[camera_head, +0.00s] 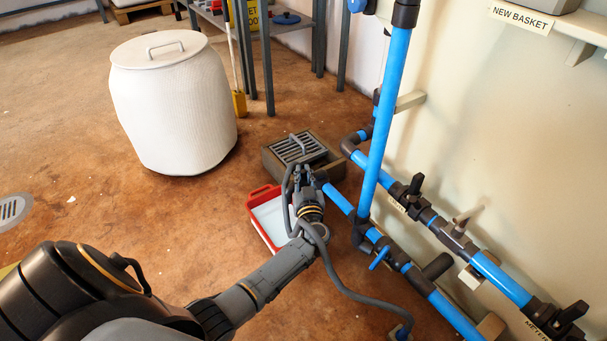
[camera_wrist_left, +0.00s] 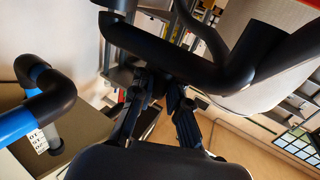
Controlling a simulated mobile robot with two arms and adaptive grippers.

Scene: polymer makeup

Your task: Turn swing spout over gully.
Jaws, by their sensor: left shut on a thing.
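The swing spout (camera_head: 338,199) is a blue pipe running from a dark fitting on the lower pipework towards my left gripper. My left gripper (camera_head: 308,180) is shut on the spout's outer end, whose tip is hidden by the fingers. The gully (camera_head: 268,161) is a brown square box with a grey slotted grate (camera_head: 299,146) and a handle, just behind the gripper. In the left wrist view, dark tubes cross close in front of my fingers (camera_wrist_left: 158,104) and hide the grip. My right gripper is not in view.
A red-rimmed tray (camera_head: 263,193) with a pale inside lies on the floor beside the gripper. A white lidded basket (camera_head: 172,105) stands at the back left. Blue pipes (camera_head: 500,278) with black valves line the right wall. The floor at left is mostly clear.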

